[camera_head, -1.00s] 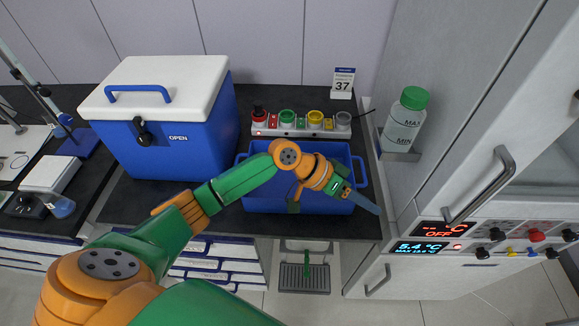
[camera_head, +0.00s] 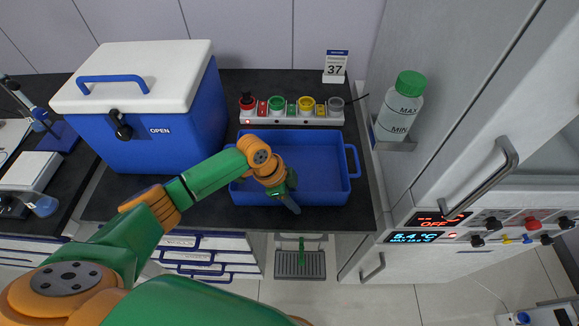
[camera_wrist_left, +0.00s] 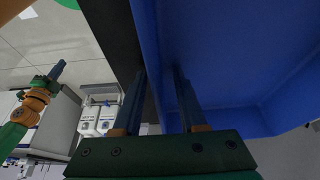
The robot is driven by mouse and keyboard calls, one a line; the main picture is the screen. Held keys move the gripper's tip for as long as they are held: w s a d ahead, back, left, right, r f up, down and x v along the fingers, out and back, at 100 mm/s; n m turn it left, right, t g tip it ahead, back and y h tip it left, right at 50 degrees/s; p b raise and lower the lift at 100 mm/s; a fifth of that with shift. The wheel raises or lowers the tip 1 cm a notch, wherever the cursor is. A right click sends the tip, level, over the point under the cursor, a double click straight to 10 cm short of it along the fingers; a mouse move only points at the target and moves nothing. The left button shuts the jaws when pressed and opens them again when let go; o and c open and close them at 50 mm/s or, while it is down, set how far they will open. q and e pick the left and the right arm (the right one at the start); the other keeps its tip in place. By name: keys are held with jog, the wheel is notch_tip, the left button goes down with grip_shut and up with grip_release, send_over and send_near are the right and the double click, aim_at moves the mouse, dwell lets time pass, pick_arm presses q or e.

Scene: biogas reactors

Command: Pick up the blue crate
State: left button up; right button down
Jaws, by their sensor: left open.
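The blue crate (camera_head: 325,176) is an open, empty-looking tray with side handles, standing on the dark bench. My left gripper (camera_head: 291,205) points down at the crate's front edge, with my wrist covering part of the crate's left interior. In the left wrist view, the fingers of my left gripper (camera_wrist_left: 160,85) are apart. The near wall of the crate (camera_wrist_left: 160,50) runs between their tips, one finger on its outer side and one on its inner side; contact cannot be told. My right gripper (camera_wrist_left: 58,68) appears small at the left of that view, its jaws unclear.
A blue cooler with a white lid (camera_head: 150,115) stands close left of the crate. A strip with coloured knobs (camera_head: 290,110) lies behind it. A green-capped bottle (camera_head: 400,106) hangs at the right beside the grey cabinet (camera_head: 450,120). Drawers (camera_head: 210,257) are below the bench.

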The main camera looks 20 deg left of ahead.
pick_arm(q)
jog(key=shift+r, duration=0.1)
grip_shut()
dwell(1.2)
